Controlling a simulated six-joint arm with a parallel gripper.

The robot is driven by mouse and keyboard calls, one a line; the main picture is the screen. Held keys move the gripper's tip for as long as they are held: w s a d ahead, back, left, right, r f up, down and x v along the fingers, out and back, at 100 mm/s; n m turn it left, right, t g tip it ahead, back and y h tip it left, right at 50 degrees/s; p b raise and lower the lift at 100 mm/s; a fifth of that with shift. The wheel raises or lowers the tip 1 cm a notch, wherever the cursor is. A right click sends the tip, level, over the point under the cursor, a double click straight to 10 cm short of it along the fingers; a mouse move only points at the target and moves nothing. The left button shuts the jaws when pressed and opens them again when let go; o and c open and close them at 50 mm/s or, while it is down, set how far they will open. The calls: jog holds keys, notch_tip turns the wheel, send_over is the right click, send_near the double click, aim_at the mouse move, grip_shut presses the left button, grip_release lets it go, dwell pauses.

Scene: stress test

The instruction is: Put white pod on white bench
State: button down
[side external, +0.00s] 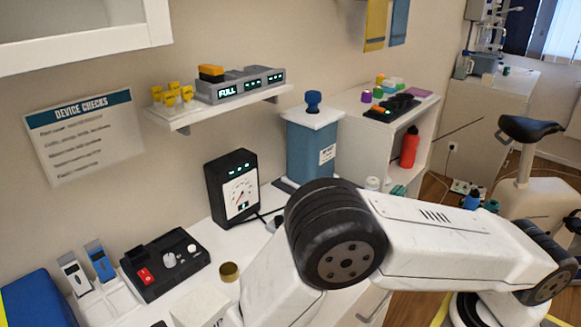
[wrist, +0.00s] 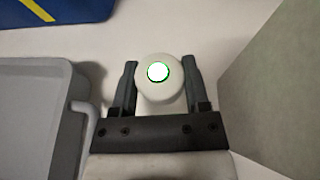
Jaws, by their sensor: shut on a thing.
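The white pod (wrist: 160,88) is rounded, with a green-ringed bright light on top. In the wrist view it sits between the two dark fingers of my gripper (wrist: 159,70), which is shut on it. A pale surface (wrist: 115,45) lies beneath; I cannot tell the pod's height above it. The white bench (side external: 221,246) runs along the wall in the side view. My gripper and the pod do not show clearly there; my white arm reaches down past the bottom edge.
In the wrist view, a grey tray (wrist: 40,115) is at left, a blue case (wrist: 55,12) at top left and a grey-green block (wrist: 280,85) at right. On the bench are a black gauge (side external: 232,188), a black control box (side external: 165,264) and a brass cup (side external: 229,272).

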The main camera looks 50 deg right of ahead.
jog(key=shift+f, duration=0.6)
jog(key=shift+f, duration=0.15)
jog(key=shift+c, duration=0.4)
grip_release()
jog(key=shift+s+r, duration=0.15)
jog(key=shift+r, duration=0.1)
jog(key=shift+v, duration=3.6)
jog(key=shift+d, duration=0.1)
jog(key=shift+o, duration=0.4)
